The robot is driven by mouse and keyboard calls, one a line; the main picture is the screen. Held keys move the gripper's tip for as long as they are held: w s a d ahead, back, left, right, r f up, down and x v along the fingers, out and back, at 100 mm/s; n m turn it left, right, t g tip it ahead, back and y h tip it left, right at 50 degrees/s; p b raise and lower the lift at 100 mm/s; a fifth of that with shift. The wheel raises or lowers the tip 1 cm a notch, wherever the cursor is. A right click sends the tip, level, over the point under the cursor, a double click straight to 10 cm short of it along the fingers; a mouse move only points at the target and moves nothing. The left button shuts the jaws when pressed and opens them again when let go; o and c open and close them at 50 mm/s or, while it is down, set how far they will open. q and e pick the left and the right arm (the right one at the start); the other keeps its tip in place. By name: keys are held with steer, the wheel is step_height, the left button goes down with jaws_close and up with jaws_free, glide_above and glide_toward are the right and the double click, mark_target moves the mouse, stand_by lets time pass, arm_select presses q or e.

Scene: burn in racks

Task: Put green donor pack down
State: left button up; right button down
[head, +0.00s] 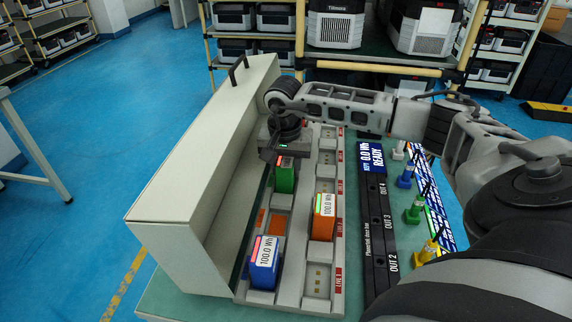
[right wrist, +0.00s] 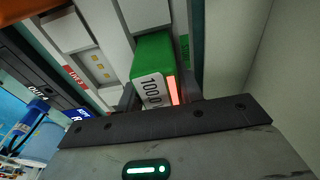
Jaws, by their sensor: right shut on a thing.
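The green donor pack (head: 285,178) is upright at the left column of the grey rack (head: 339,250), behind the blue pack. In the right wrist view the green pack (right wrist: 153,55) shows a white label reading 100.0 and a red light strip. My right gripper (head: 284,158) reaches in from the right and is shut on the top of the green pack. I cannot tell whether the pack's base touches the slot floor. My left gripper is not in view.
A blue pack (head: 264,265) stands front left in the rack, and an orange pack (head: 323,217) in the right column. An open slot (head: 318,281) is at front right. A tall cream panel (head: 205,170) borders the rack's left. A black output strip (head: 377,230) and coloured plugs lie right.

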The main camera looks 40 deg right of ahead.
steer(key=c, duration=0.9)
jaws_free()
steer(key=shift+f, duration=0.1)
steer(key=r, duration=0.8)
steer(key=s+a+r+b, duration=0.1)
steer(key=r, duration=0.3)
steer(key=shift+a+r, duration=0.1)
steer(key=shift+r, duration=0.05)
